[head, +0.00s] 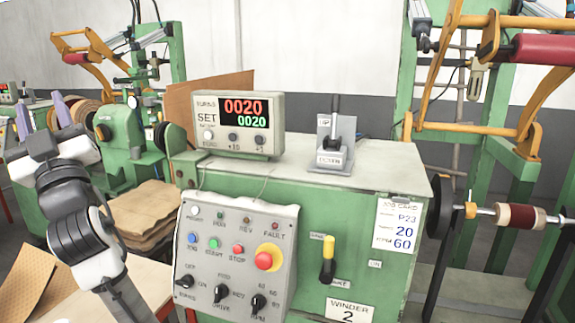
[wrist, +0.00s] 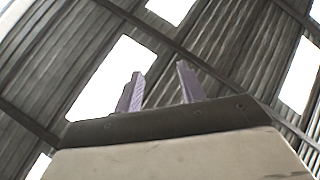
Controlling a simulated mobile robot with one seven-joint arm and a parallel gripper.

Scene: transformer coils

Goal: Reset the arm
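My gripper (head: 59,112) is at the left in the head view, raised beside the green winding machine, with its two purple fingers pointing up. In the wrist view the two fingers (wrist: 160,90) stand apart with nothing between them, so the gripper is open and empty. The wrist camera looks up at the roof. My arm folds upward at the left and touches nothing that I can make out.
A job card (head: 397,225) hangs at right. Brown sheets (head: 143,215) lie behind my arm.

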